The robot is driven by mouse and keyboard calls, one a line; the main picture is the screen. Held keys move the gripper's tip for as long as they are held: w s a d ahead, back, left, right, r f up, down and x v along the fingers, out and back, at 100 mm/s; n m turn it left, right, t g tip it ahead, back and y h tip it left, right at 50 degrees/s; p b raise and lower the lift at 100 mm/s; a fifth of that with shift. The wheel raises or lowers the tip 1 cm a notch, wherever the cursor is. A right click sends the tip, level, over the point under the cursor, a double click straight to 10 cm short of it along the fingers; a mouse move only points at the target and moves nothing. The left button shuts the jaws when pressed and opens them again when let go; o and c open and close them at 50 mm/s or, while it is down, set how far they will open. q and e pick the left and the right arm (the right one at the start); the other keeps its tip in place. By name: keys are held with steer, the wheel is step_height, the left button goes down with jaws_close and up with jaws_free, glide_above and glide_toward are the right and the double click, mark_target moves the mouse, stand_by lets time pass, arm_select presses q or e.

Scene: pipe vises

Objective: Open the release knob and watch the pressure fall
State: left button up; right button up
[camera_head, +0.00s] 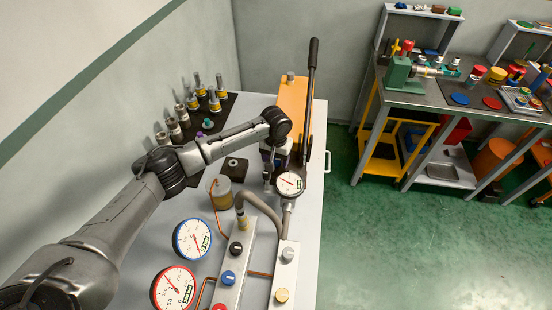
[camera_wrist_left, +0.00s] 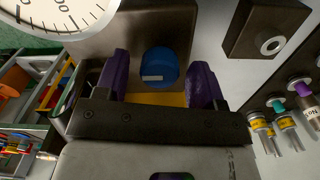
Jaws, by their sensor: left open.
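A blue round knob (camera_wrist_left: 158,67) with a pale mark shows in the left wrist view, between the two purple fingers of my left gripper (camera_wrist_left: 160,78). The fingers are apart, with gaps to the knob on both sides. In the head view my left gripper (camera_head: 273,172) points down beside the orange pump body (camera_head: 292,98), where the knob is hidden. A small round gauge (camera_head: 290,183) stands just in front of the gripper; part of a gauge (camera_wrist_left: 55,12) fills the wrist view's upper left corner. Its needle is not readable. My right gripper is not in view.
A tall black lever (camera_head: 311,80) rises beside the gripper. Blue-rimmed (camera_head: 192,239) and red-rimmed (camera_head: 174,288) gauges and valve blocks with several knobs (camera_head: 236,248) stand nearer. Several fittings stand on a dark mat (camera_head: 222,119). A workbench (camera_head: 420,92) is at the right.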

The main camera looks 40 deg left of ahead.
arm_select(q)
steer(key=shift+c, duration=0.4)
steer(key=c, duration=0.8)
steer(key=shift+r, duration=0.1)
steer(key=shift+c, duration=0.2)
steer(key=n+p, duration=0.8)
steer(key=p, duration=0.6)
steer(key=shift+d+r+n, duration=0.1)
steer(key=shift+r+n, duration=0.05)
steer(key=shift+n, duration=0.15)
steer(key=n+p, duration=0.3)
steer(key=n, duration=0.1)
steer(key=shift+p, duration=0.3)
steer(key=shift+f+n+p, duration=0.2)
steer(key=shift+n+p, duration=0.35)
steer(key=shift+n, duration=1.15)
steer(key=o, duration=0.9)
